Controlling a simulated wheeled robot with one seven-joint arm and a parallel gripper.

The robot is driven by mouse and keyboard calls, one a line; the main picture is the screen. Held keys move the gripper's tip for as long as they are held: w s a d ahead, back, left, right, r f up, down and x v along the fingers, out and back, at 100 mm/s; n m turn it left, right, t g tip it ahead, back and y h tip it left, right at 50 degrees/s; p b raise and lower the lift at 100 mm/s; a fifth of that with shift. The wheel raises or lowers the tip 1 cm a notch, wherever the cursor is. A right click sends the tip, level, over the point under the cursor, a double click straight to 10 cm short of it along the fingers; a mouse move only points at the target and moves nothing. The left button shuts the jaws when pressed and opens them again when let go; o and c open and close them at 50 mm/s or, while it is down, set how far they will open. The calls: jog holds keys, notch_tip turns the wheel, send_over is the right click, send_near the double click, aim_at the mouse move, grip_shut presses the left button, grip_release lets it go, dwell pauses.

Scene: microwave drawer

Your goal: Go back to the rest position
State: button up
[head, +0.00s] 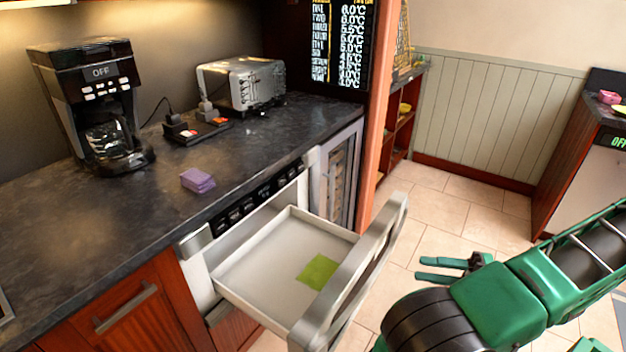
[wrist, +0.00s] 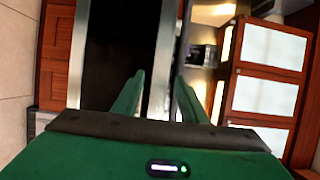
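My gripper (head: 419,268) is in the lower right of the head view, to the right of the open drawer and apart from its front panel. Its two green fingers are apart with nothing between them. The wrist view also shows my gripper (wrist: 158,77) with an empty gap between the fingers. The microwave drawer (head: 250,275) is pulled out from under the counter, with a flat green square (head: 318,271) lying inside it. The wrist view is turned on its side.
The dark counter (head: 100,225) holds a coffee maker (head: 88,75), a toaster (head: 242,84) and a purple block stack (head: 198,180). Another counter unit (head: 580,180) stands at the far right. Tiled floor (head: 460,210) is open between the drawer and that unit.

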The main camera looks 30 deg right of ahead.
jog(key=w+a+r+n+g+h, duration=0.2)
jog(key=w+a+r+g+h, duration=0.25)
jog(key=a+r+g, duration=0.6)
jog(key=s+a+r+g+h, duration=0.1)
jog(key=s+a+r+h, duration=0.1)
jog(key=s+r+h, duration=0.1)
jog(key=s+a+r+h, duration=0.2)
jog(key=r+h, duration=0.3)
jog(key=r, duration=0.1)
jog(key=shift+s+a+r+g, duration=0.25)
jog(key=shift+s+r+g, duration=0.1)
jog(key=shift+s+r, duration=0.05)
jog(key=shift+h, duration=0.25)
